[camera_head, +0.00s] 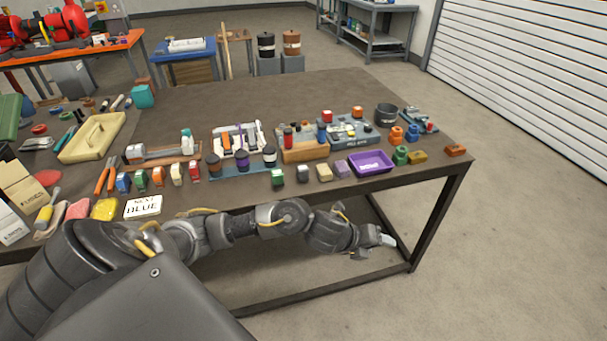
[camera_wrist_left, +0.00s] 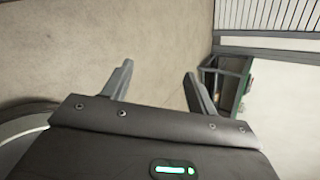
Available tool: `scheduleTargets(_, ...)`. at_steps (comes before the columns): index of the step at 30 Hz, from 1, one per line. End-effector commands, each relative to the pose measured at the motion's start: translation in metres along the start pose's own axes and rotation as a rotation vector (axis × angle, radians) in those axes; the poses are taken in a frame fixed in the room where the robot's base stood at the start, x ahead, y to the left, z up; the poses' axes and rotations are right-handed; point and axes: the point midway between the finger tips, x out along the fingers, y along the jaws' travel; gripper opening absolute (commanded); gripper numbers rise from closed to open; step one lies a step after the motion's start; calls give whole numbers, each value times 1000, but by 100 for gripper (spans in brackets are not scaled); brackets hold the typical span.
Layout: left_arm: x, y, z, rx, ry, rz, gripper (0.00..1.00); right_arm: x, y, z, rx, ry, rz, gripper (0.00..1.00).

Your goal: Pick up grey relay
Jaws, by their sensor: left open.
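In the head view, small relay-like blocks stand along the table's front edge. One dark grey block with a pale top (camera_head: 302,175) stands between a green block (camera_head: 277,178) and a beige block (camera_head: 324,172). A pale, whitish block (camera_head: 176,175) stands farther left, beside a red one (camera_head: 195,171). I cannot tell for sure which is the grey relay. My left gripper (camera_head: 388,241) is beyond and below the table's front edge, clear of the blocks. In the left wrist view the gripper (camera_wrist_left: 155,85) is open, with nothing between its fingers. My right gripper is not in view.
The table (camera_head: 270,105) has free room at its back.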

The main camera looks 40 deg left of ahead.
Motion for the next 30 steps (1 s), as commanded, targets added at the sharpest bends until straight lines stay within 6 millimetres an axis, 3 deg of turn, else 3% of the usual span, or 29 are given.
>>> scheduleTargets(1,0,-1,32,191,17,17,58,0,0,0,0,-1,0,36)
scheduleTargets(5,-20,18,104,639,122,99,58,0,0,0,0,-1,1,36)
scheduleTargets(9,-76,47,184,944,252,202,58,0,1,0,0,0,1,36)
scheduleTargets(12,-120,63,221,1048,329,244,58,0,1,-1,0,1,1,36)
scheduleTargets(18,-189,82,263,1127,427,269,58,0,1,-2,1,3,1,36)
scheduleTargets(21,-207,86,269,1139,451,266,58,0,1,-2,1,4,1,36)
scheduleTargets(26,-213,89,271,1145,463,264,58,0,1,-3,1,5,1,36)
scheduleTargets(30,-202,95,267,1144,466,264,58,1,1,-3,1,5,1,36)
